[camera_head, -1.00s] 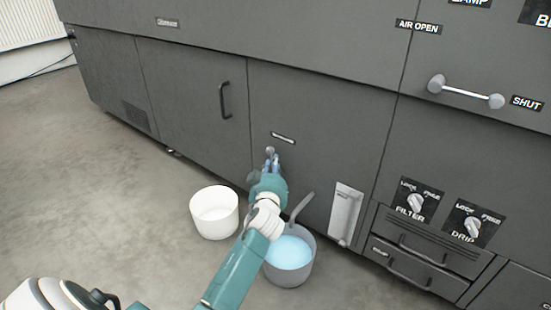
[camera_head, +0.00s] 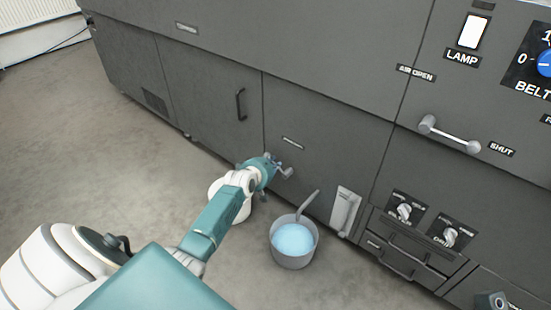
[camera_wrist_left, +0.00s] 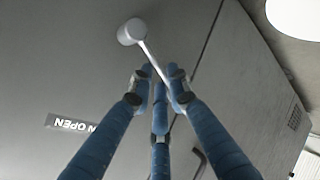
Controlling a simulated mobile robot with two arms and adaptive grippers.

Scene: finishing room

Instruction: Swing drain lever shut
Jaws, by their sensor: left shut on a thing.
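The drain lever is on the dark grey cabinet front, below a small label plate (camera_head: 292,142). Its round grey boss (camera_head: 287,172) shows just right of my left gripper (camera_head: 271,161). In the left wrist view the boss (camera_wrist_left: 131,32) and a thin rod (camera_wrist_left: 152,62) show, and the rod runs in between the blue fingers. The left gripper is shut on the lever and hides its outer end in the head view. A label reading OPEN (camera_wrist_left: 72,124) shows upside down in the wrist view.
A grey pail (camera_head: 293,262) with pale blue liquid stands on the floor under a grey spout (camera_head: 309,204). A black door handle (camera_head: 240,104) is up and left. The floor to the left is clear.

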